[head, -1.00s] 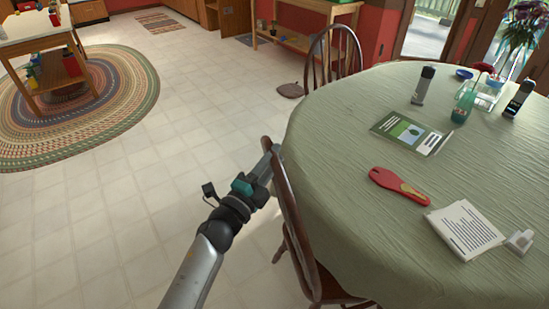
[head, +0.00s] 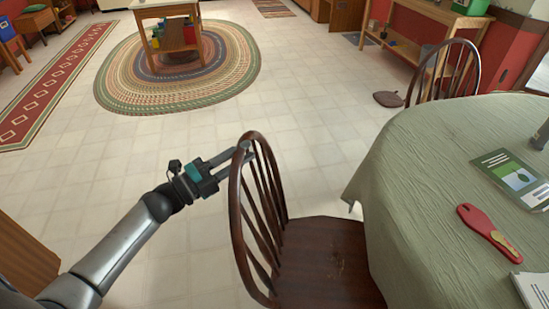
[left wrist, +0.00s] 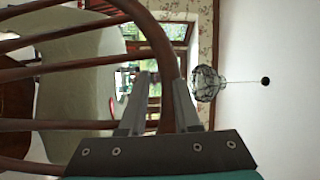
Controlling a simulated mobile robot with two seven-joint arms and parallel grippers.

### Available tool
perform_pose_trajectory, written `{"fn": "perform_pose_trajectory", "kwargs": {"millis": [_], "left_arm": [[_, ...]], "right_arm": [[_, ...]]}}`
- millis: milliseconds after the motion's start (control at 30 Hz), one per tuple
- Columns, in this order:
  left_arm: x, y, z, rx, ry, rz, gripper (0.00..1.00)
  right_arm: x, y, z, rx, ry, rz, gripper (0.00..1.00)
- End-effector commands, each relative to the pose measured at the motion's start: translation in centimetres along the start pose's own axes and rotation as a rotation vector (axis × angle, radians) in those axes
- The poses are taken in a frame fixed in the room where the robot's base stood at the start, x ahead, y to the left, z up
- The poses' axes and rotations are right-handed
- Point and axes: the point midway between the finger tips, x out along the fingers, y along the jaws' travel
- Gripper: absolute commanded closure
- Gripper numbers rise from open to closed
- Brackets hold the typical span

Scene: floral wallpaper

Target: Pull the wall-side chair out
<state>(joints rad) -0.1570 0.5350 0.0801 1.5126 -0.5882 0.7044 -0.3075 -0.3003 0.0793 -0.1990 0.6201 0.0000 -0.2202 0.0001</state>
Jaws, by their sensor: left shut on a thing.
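A dark wooden spindle-back chair (head: 318,258) stands in the lower middle of the head view, its seat clear of the table on the left part and its right edge by the tablecloth. My left gripper (head: 243,152) is shut on the top of its curved back. In the left wrist view the chair's back rail (left wrist: 160,45) passes between the fingers of my left gripper (left wrist: 158,95). A second dark wooden chair (head: 446,68) stands at the far side of the table. My right gripper is not in view.
A round table with a green cloth (head: 410,215) fills the right, bearing a red paddle-like item (head: 488,230), a booklet (head: 512,178) and papers. Pale tiled floor (head: 320,120) is open to the left and behind. A braided oval rug (head: 125,85) lies farther back.

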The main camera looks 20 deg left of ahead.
Motion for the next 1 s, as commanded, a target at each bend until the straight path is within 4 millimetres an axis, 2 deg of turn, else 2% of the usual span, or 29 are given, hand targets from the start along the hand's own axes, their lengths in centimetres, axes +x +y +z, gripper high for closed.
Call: {"fn": "perform_pose_trajectory", "kwargs": {"millis": [33, 200, 667, 700, 933, 1000], "left_arm": [[-0.8, 0.0, 0.9, 0.000, -0.009, 0.003, 1.00], [-2.0, -0.5, 2.0, 0.000, -0.009, 0.001, 1.00], [-2.3, -0.7, 2.4, -0.001, -0.010, -0.001, 1.00], [-2.3, -0.7, 2.4, -0.001, -0.010, 0.000, 0.66], [-2.2, -0.6, 2.2, -0.001, -0.006, 0.000, 0.40], [-2.2, -0.6, 2.2, -0.001, -0.005, 0.000, 0.39]], "right_arm": [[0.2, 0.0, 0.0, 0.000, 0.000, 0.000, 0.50], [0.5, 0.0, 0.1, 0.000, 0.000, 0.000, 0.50], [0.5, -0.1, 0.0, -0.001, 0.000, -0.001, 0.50], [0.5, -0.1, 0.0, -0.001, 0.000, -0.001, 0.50], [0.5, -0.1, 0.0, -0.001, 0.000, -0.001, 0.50], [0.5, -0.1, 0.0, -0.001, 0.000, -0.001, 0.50]]}}
